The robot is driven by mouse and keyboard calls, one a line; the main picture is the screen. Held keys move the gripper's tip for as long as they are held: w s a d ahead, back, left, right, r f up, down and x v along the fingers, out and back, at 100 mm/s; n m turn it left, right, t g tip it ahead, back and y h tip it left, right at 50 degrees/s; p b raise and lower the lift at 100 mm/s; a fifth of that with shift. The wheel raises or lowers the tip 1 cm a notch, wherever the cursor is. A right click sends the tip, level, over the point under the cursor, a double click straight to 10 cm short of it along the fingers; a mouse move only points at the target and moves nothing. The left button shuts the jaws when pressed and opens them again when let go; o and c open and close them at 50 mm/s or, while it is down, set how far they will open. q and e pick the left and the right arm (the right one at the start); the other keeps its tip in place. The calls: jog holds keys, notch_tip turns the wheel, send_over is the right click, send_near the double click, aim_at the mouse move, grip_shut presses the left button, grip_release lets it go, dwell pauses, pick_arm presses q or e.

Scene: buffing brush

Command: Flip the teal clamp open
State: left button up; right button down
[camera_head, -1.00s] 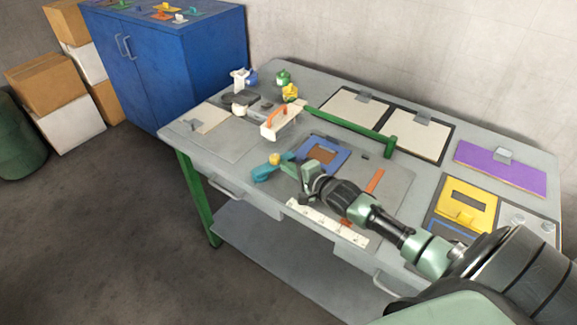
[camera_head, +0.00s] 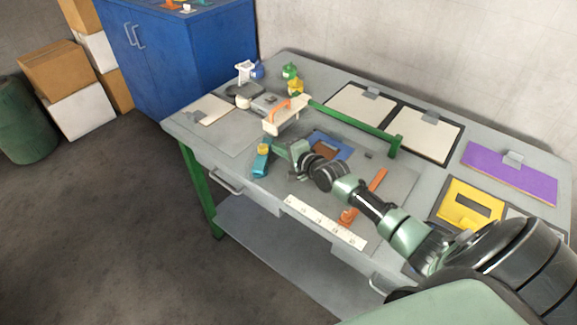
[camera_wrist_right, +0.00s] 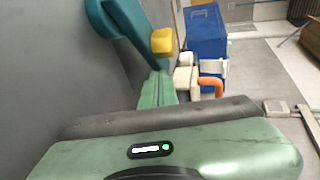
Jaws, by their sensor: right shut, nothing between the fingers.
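The teal clamp (camera_head: 261,163) with its yellow knob (camera_head: 264,148) is at the front left of the bench in the head view. In the right wrist view the teal clamp (camera_wrist_right: 125,25) fills the upper left, with the yellow knob (camera_wrist_right: 162,40) sticking out to the right. My right gripper (camera_head: 276,146) is shut and empty, close beside the clamp on its right. Its green fingers (camera_wrist_right: 158,88) point at the teal part. I cannot tell whether they touch it. My gripper hides part of the clamp in the head view. My left gripper is not in view.
A white holder with an orange handle (camera_head: 286,118) stands just behind my gripper. A white strip (camera_head: 324,222) lies along the front edge. A green rail (camera_head: 345,123) crosses the bench behind. The bench's front-left corner is clear.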

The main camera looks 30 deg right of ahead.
jog(key=shift+w+a, duration=0.25)
jog(key=shift+w, duration=0.3)
jog(key=shift+w+a, duration=0.2)
jog(key=shift+w, duration=0.35)
jog(key=shift+w+a, duration=0.1)
jog(key=shift+v, duration=3.9)
